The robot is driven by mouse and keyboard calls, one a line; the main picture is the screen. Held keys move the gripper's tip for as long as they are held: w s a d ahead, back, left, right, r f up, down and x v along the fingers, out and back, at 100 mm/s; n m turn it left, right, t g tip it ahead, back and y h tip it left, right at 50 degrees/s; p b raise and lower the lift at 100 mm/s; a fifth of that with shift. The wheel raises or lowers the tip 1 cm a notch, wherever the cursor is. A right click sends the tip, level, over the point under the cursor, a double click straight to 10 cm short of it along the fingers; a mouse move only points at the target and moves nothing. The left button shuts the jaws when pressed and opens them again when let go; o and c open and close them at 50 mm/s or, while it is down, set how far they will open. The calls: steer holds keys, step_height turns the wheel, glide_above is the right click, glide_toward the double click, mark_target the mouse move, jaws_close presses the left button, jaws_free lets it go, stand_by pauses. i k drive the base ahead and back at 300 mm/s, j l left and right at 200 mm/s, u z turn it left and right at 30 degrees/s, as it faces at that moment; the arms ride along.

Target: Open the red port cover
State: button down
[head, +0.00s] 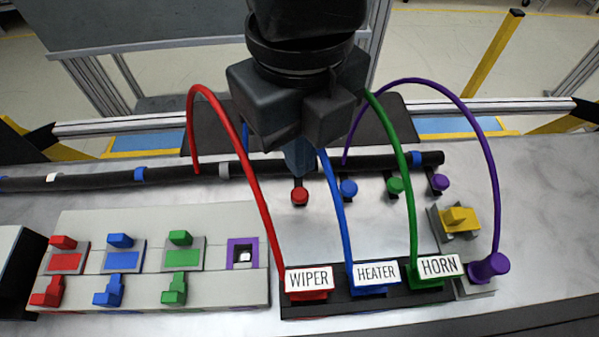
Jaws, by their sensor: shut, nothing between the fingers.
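The red port cover (67,262) is a flat red square on the left side of the light grey panel (215,290). It looks closed, and no port opening shows there. A red tab (62,242) stands at its far edge, and a red latch-like piece (47,290) is on the near side. My gripper (300,160) points down near the middle of the picture, well right of the red cover and apart from it. Its fingers are shut and empty. The fingertips appear just beyond a red knob (299,196); I cannot tell their height above it.
Blue (122,259) and green (182,257) covers sit right of the red one, then an open purple-framed port (243,254). Wired connectors labelled WIPER (309,281), HEATER (376,274) and HORN (438,268) stand right. The red cable (226,120) arches between gripper and panel. A black box (18,270) stands far left.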

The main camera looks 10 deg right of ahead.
mark_target(67, 256)
steer(key=k, duration=1)
